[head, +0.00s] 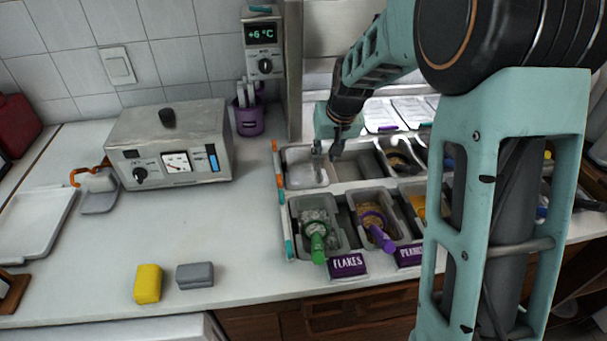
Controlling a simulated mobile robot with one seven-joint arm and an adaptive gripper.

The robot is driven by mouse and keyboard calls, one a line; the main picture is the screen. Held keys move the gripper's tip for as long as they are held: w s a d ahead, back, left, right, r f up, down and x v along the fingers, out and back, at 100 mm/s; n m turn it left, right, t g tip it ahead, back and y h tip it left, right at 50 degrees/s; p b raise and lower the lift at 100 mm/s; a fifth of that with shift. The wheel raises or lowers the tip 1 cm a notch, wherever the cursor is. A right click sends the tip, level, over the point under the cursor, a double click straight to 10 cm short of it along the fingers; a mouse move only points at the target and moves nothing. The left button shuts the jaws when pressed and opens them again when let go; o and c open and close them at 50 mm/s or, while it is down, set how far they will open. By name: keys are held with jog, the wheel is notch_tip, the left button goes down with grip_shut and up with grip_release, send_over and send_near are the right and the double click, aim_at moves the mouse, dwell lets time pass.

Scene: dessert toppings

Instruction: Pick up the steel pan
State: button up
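A light metal pan (305,175), apparently the steel pan, sits in the back left slot of the toppings rail in the head view. It looks empty. My gripper (327,152) points down over the pan's right side, close to its right rim. Its two fingertips appear apart, one on the pan side and one towards the neighbouring slot. I see nothing held between them. I cannot tell whether the fingers touch the rim.
Front pans hold a green-handled scoop (317,240) and a purple-handled scoop (378,232), with a FLAKES label (348,264) before them. A metal appliance (170,147) stands left. A yellow sponge (148,283) and grey block (195,275) lie front left. The counter between is clear.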

aim_at(303, 174)
jog(key=shift+a+x, duration=0.2)
jog(key=shift+x, duration=1.55)
jog(key=shift+a+x, duration=0.15)
jog(key=shift+x, duration=1.6)
jog(key=shift+w+r, duration=0.1)
jog(key=shift+w, duration=0.05)
grip_shut()
